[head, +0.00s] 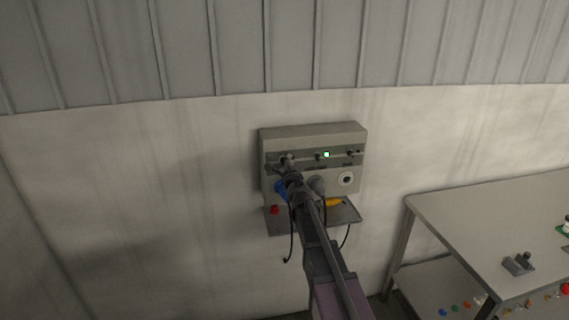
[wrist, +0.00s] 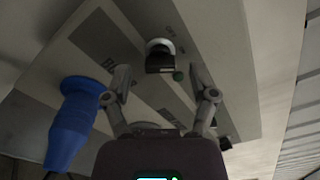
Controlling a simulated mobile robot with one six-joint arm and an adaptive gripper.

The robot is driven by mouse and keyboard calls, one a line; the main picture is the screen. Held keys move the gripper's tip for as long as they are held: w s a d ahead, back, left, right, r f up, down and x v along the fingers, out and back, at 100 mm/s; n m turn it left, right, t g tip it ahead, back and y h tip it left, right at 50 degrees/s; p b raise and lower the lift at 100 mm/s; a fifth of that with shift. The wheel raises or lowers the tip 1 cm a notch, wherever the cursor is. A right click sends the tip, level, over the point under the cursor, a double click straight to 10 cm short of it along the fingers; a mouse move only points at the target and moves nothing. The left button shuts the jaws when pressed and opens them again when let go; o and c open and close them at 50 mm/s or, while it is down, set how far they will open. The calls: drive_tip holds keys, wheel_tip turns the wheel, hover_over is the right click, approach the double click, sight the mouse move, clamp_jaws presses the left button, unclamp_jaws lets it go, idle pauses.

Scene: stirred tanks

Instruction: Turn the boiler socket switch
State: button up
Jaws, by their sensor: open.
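A grey socket box (head: 313,131) is fixed to the pale wall, with several switches in a row along its upper front. My gripper (head: 284,168) is at the left switch, partly covering it. In the wrist view, a black switch knob (wrist: 159,62) with a white base lies just beyond and between the two open fingertips (wrist: 159,76). Neither finger visibly grips it; whether one touches it I cannot tell. A label partly hidden by a finger begins with "B".
A blue plug (wrist: 75,120) sticks out below the left switch. A lit green lamp (head: 326,154) is by the middle switch. A table (head: 470,215) stands at right.

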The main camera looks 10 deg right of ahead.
drive_tip(key=shift+w, duration=0.9)
drive_tip(key=shift+c, duration=0.2)
clamp_jaws()
